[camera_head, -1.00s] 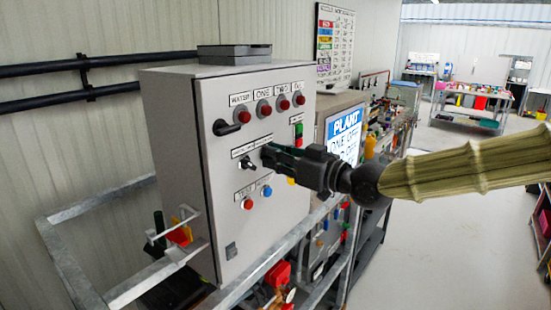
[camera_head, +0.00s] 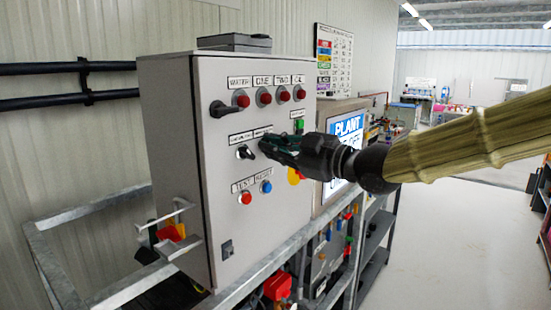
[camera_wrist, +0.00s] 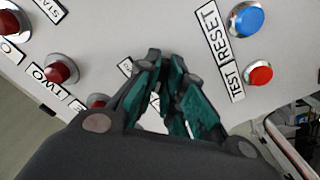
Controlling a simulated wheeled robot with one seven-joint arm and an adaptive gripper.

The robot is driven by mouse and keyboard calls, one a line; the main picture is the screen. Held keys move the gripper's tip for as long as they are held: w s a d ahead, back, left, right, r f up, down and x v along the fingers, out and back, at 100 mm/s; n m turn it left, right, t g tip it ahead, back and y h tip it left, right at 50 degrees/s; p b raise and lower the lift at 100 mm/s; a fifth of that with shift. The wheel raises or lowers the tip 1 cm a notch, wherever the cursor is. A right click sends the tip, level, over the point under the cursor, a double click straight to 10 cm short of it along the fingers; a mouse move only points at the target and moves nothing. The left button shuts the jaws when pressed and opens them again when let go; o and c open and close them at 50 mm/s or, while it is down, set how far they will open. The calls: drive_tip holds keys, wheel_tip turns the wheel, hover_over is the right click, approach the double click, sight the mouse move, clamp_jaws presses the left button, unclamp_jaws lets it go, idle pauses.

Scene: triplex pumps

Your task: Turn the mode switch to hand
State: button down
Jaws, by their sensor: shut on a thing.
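My gripper (camera_head: 268,146) reaches in from the right to the front of the grey control panel (camera_head: 222,185). Its dark green fingers are closed together at the right-hand rotary switch of the middle row. I take this to be the mode switch; the fingers hide its knob, and its label (camera_head: 262,132) is too small to read. In the wrist view my gripper (camera_wrist: 163,58) points at the panel with its fingertips drawn together. The position of the switch cannot be seen.
Another black rotary switch (camera_head: 245,152) is just left of my fingers. A red button (camera_head: 245,198) and a blue RESET button (camera_head: 266,187) are below. A PLANT screen (camera_head: 346,135) stands right, behind my gripper.

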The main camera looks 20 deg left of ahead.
drive_tip(key=shift+n+b, duration=0.3)
drive_tip(key=shift+n, duration=0.1)
drive_tip(key=c, duration=1.5)
unclamp_jaws()
drive_tip(key=shift+c, duration=0.2)
drive_tip(key=v, duration=1.2)
